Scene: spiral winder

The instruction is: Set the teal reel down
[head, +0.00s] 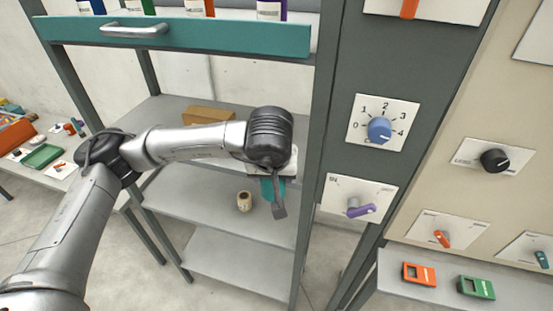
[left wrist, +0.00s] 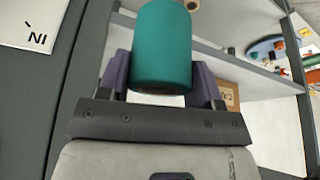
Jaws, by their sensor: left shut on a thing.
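The teal reel (left wrist: 162,45) is a plain teal cylinder held between the fingers of my left gripper (left wrist: 160,75) in the left wrist view. In the head view my left gripper (head: 278,200) hangs in front of the grey shelf unit, near its right post, and the teal reel (head: 267,190) shows partly behind it. The gripper is shut on the reel. Whether the reel touches a shelf cannot be told. My right gripper is not in view.
A small cream spool (head: 244,202) stands on the middle shelf (head: 190,200). A cardboard box (head: 208,116) lies on the shelf above. A teal drawer (head: 200,37) is overhead. A panel with a blue dial (head: 379,130) and purple lever (head: 361,211) is right. The lower shelf (head: 230,262) looks empty.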

